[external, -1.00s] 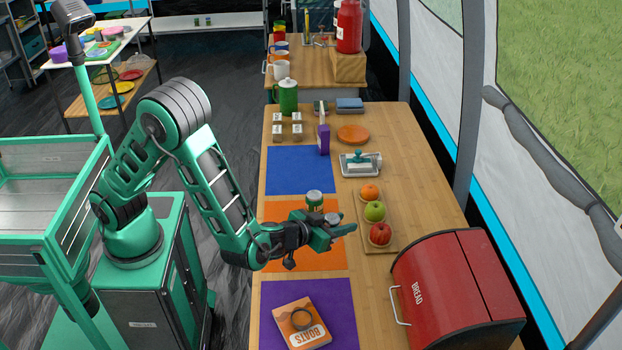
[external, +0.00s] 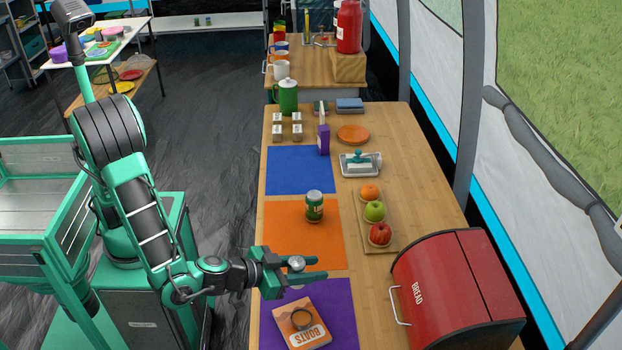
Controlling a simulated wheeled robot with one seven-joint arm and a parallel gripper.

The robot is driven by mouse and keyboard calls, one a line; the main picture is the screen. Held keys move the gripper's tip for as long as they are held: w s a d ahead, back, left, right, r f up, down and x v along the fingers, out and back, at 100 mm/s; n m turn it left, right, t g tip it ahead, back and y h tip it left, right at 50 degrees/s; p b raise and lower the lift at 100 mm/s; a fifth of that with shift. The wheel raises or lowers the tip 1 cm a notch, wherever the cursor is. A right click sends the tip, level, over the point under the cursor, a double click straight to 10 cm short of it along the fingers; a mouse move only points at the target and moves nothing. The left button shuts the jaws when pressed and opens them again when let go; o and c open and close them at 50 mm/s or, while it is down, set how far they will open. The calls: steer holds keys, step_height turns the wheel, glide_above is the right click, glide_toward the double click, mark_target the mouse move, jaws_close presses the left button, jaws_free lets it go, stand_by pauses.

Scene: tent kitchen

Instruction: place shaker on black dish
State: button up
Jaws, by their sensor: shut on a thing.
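My gripper (external: 308,270) is shut on a small shaker with a round silver-grey top (external: 297,263). The gripper is over the border between the orange and purple mats.
A board with fruit (external: 375,212) is to the right. A red bread box (external: 455,290) stands at the right front.

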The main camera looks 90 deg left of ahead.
steer(key=shift+w+d+f, duration=0.15)
steer(key=shift+d+f, duration=0.7)
steer(key=shift+f, duration=0.35)
steer(key=shift+w+d+f, duration=0.2)
steer(key=shift+d+f, duration=0.65)
steer(key=shift+f, duration=0.35)
steer(key=shift+w+d+f, duration=0.15)
steer(key=shift+d+f, duration=0.7)
steer(key=shift+f, duration=0.35)
steer(key=o, duration=1.1)
